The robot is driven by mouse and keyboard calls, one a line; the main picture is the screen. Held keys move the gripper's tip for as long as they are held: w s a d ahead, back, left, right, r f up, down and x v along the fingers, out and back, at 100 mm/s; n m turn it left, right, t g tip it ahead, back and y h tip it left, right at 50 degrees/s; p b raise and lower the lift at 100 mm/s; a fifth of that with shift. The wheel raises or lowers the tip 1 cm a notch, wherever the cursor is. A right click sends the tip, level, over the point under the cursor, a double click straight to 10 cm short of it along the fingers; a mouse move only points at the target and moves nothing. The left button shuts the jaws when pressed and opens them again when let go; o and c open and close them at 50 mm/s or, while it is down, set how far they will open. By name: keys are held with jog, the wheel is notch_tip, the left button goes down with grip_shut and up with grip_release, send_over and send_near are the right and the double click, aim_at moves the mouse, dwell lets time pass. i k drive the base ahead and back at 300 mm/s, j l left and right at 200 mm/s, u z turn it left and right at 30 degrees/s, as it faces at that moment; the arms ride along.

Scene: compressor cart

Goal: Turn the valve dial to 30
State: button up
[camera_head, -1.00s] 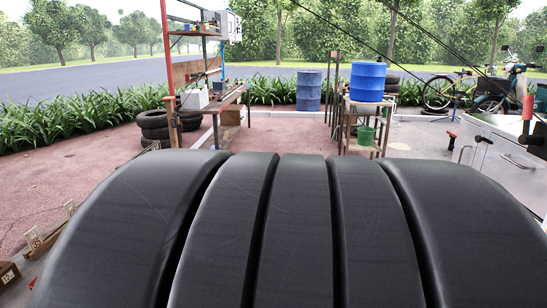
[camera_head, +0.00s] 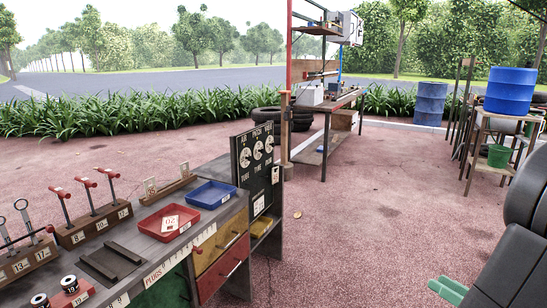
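I cannot make out for certain which thing is the valve dial. A black upright board (camera_head: 241,181) at the bench's far end has several white round marks with small lettering, too small to read. A pale green pronged piece (camera_head: 449,290), which looks like my gripper, shows at the lower right beside my black arm. It is well to the right of the bench, away from the board and knobs. Its opening is not clear, and I see nothing held.
The bench (camera_head: 150,246) holds red-handled levers (camera_head: 87,184) on numbered wooden blocks, a red tray (camera_head: 167,222) and a blue tray (camera_head: 212,194). Tyres (camera_head: 270,118), a shelf table and blue barrels (camera_head: 431,103) stand behind.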

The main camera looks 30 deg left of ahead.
aim_at(269, 144)
jog(key=i+j+u, duration=0.35)
jog(key=i, duration=0.5)
jog(key=i+j+u, duration=0.2)
jog(key=i+u, duration=0.15)
jog(key=i, duration=0.5)
jog(key=i+u, duration=0.35)
jog(key=i, duration=0.55)
